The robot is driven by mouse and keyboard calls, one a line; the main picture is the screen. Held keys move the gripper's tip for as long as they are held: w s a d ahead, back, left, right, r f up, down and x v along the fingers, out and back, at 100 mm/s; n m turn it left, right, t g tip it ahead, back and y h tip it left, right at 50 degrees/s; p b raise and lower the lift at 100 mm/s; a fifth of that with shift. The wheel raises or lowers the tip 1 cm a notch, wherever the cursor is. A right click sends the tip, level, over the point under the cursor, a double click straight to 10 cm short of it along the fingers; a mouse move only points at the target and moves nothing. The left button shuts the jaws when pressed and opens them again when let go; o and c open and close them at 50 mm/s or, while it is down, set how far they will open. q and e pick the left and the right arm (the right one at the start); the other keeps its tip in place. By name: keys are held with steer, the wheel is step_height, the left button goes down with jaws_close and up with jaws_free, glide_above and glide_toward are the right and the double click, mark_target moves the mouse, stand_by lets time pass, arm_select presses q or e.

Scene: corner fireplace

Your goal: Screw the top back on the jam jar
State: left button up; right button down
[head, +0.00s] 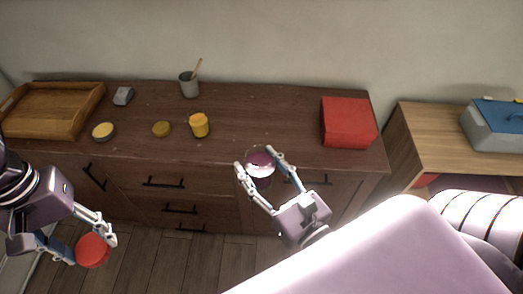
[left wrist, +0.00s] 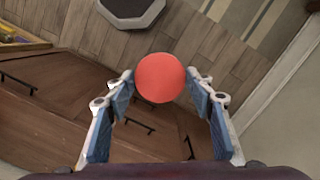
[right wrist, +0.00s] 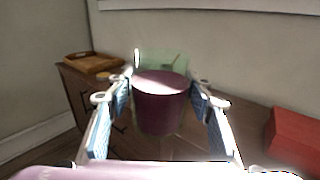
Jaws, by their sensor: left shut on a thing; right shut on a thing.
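The jam jar (head: 260,163) is an open glass jar with dark purple jam inside. My right gripper (head: 257,162) is shut on it and holds it at the front edge of the dresser. In the right wrist view the jar (right wrist: 160,108) stands upright between the fingers, its clear rim above the jam. My left gripper (head: 94,243) is shut on a round red lid (head: 93,251), in front of the dresser's left end and well apart from the jar. The left wrist view shows the red lid (left wrist: 160,78) between the blue finger pads.
The brown dresser (head: 300,110) carries a wooden tray (head: 50,133), a small grey object (head: 123,96), a yellow-topped round dish (head: 103,131), a yellow jar (head: 199,126), a mustard disc (head: 161,129), a grey cup (head: 188,86) and a red box (head: 348,124). Its middle has clear room.

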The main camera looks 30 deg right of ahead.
steer(key=w+a+n+g+y, duration=0.2)
steer(key=a+n+y, duration=0.1)
steer(key=a+y, duration=0.2)
steer(key=w+a+r+n+g+y, duration=0.1)
steer(key=w+a+n+g+y, duration=0.1)
steer(key=a, duration=0.5)
steer(key=shift+w+n+y, duration=0.65)
steer(key=shift+n+y, duration=0.35)
steer(key=shift+y, duration=0.4)
arm_select(q)
steer(key=w+d+r, duration=0.2)
steer(key=d+r, duration=0.2)
steer(key=d, duration=0.4)
steer(key=w+d+r, duration=0.2)
steer(key=d+r, duration=0.3)
steer(key=d, duration=0.3)
steer(key=w+d+r+m, duration=0.1)
steer(key=w+d+r, duration=0.1)
steer(key=d+r, duration=0.3)
steer(key=d, duration=0.3)
steer(key=shift+d, duration=0.2)
steer(key=shift+w+a, duration=0.1)
arm_select(e)
steer(key=shift+a, duration=0.1)
arm_select(q)
steer(key=shift+f, duration=2.05)
